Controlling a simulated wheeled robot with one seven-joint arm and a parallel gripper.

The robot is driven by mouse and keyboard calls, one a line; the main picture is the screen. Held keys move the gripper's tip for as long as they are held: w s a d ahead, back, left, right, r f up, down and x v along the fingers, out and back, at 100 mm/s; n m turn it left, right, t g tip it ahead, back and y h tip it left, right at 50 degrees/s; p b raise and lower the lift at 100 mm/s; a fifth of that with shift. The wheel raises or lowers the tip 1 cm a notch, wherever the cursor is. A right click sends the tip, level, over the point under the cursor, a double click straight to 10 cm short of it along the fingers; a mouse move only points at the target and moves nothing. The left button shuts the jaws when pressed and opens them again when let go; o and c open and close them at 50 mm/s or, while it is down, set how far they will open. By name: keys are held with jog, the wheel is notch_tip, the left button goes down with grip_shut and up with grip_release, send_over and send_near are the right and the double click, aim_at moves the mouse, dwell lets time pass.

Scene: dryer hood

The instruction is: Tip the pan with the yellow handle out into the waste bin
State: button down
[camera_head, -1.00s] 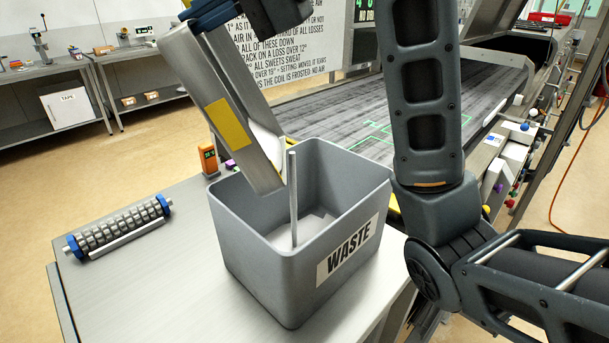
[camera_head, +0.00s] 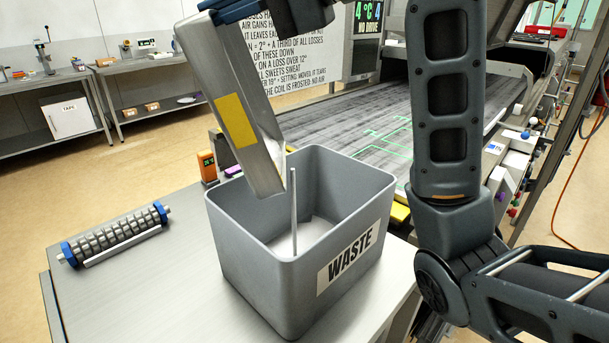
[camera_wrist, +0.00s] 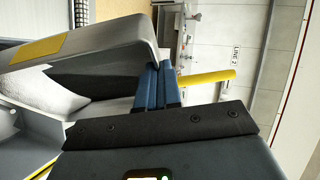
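The pan (camera_head: 222,95) is a grey metal pan with a yellow patch on its side. It hangs steeply tilted, its low end over the left part of the waste bin (camera_head: 285,295). My gripper (camera_wrist: 158,88) is shut on the yellow handle (camera_wrist: 208,77), which sticks out past the blue fingers; the head view crops the grip. White material shows along the pan's inner edge. A pale mass lies on the bin's floor. A thin pale upright column (camera_head: 294,212) stands between the pan's low corner and that mass; I cannot tell whether it is pouring material or a rod.
A ridged roller with blue ends (camera_head: 115,236) lies on the steel table left of the bin. A small orange device (camera_head: 207,166) stands behind the bin. A dark conveyor belt (camera_head: 400,105) runs behind. My arm fills the right side.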

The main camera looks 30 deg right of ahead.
jog(key=shift+m+t+y, duration=0.3)
jog(key=shift+t+y, duration=0.2)
jog(key=shift+y, duration=0.2)
jog(key=d, duration=0.1)
jog(key=s+d, duration=0.1)
jog(key=d, duration=0.1)
jog(key=s+d+b, duration=0.1)
jog(key=shift+d+f, duration=0.15)
jog(key=shift+f, duration=0.25)
jog(key=shift+s+d+m+t+y, duration=0.15)
jog(key=shift+s+d+t+y, duration=0.1)
jog(key=shift+d, duration=0.4)
jog(key=shift+s+d+m+t+y, duration=0.15)
jog(key=shift+s+d+t+y, duration=0.1)
jog(key=shift+d, duration=0.35)
jog(key=shift+m+t+y, duration=0.4)
jog(key=shift+t+y, duration=0.4)
jog(key=shift+s+d+f+b, duration=0.1)
jog(key=shift+s+d+b, duration=0.25)
jog(key=shift+d, duration=0.35)
jog(key=shift+s+d+f+b, duration=0.1)
jog(key=shift+s+d+b, duration=0.25)
jog(key=shift+d, duration=0.3)
jog(key=shift+s+d+f+b, duration=0.1)
jog(key=shift+s+d+b, duration=0.2)
jog(key=shift+d, duration=0.4)
